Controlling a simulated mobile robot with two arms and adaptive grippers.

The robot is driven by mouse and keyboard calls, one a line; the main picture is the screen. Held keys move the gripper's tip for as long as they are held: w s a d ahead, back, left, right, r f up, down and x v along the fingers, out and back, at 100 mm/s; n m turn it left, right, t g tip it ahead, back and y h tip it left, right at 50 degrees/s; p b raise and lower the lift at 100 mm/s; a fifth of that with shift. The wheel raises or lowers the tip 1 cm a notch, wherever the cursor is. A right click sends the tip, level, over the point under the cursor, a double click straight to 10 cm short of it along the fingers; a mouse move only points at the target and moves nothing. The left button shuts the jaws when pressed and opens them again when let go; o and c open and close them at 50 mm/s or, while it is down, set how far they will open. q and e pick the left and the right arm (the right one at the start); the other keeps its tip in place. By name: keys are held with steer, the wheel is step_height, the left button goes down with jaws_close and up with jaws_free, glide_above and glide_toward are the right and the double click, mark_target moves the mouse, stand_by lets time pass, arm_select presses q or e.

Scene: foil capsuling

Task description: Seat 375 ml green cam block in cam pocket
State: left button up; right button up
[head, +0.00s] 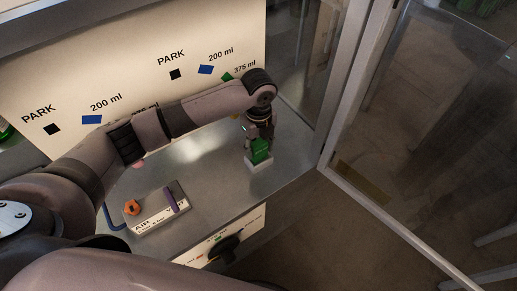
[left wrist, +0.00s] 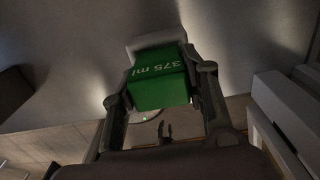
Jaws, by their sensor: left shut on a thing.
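The green cam block (head: 261,155), marked "375 ml", is between the fingers of my left gripper (head: 260,138), near the right end of the metal bench. In the left wrist view the block (left wrist: 160,80) sits between the two fingers of the left gripper (left wrist: 165,85), with its label showing. A white base (head: 259,166), apparently the cam pocket, is directly below the block in the head view. It also shows just beyond the block in the left wrist view (left wrist: 152,42). The block hides the opening, so I cannot tell how deep it sits. My right gripper is not in view.
A white labelled block (head: 162,216) with an orange knob (head: 132,207) and a purple lever (head: 171,200) is at the bench front. A back panel (head: 140,85) carries PARK, 200 ml and 375 ml marks. A framed clear door (head: 400,215) stands to the right.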

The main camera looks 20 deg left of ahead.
mark_target(259, 142)
arm_select(q)
steer(key=shift+f, duration=1.2)
steer(key=o, duration=1.1)
steer(key=shift+f, duration=0.1)
steer(key=shift+c, duration=0.2)
steer(key=shift+o, duration=0.8)
step_height(259, 142, up, 11)
steer(key=shift+r+b, duration=0.1)
steer(key=shift+b, duration=0.65)
steer(key=shift+r, duration=0.55)
